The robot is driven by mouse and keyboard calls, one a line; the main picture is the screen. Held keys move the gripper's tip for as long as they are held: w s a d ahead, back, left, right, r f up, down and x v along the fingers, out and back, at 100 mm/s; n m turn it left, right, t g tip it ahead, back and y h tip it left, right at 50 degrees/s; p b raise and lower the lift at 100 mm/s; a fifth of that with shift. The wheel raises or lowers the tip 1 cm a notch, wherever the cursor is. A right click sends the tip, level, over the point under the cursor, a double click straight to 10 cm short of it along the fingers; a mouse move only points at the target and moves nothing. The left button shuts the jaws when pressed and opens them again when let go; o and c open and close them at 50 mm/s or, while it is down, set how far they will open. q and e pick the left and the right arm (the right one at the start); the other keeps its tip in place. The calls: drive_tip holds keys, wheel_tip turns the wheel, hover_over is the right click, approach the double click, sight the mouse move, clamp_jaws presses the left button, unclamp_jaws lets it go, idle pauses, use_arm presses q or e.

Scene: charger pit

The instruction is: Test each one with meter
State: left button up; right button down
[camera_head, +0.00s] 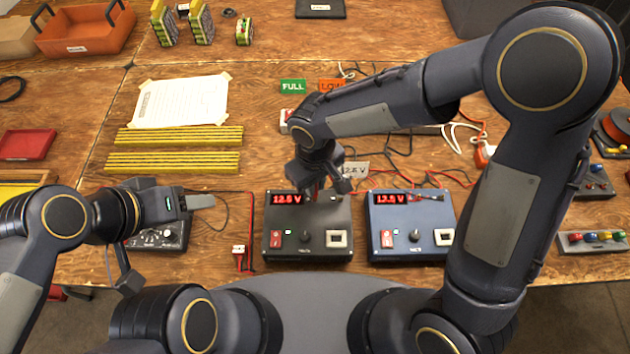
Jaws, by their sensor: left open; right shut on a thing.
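A black charger box (307,242) with a red-lit display stands at the front middle. A blue charger box (411,245) with a similar display is right of it; both seem to read about 12 or 13 V. A dark box with a dial (158,236), possibly the meter, lies partly behind my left gripper (203,201), which is open and empty above the table. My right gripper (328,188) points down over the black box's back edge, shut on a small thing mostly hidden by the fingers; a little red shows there. Several yellow-and-green battery packs (201,23) stand at the back left.
A green FULL label (292,86) and an orange LOW label (331,85) lie behind the chargers. Yellow strips (175,162), a paper sheet (180,101) and an orange bin (88,30) occupy the left.

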drive_tip(key=shift+f, duration=0.15)
drive_tip(key=c, duration=1)
unclamp_jaws()
drive_tip(key=shift+r+p, duration=2.65)
drive_tip(key=shift+r, duration=1.15)
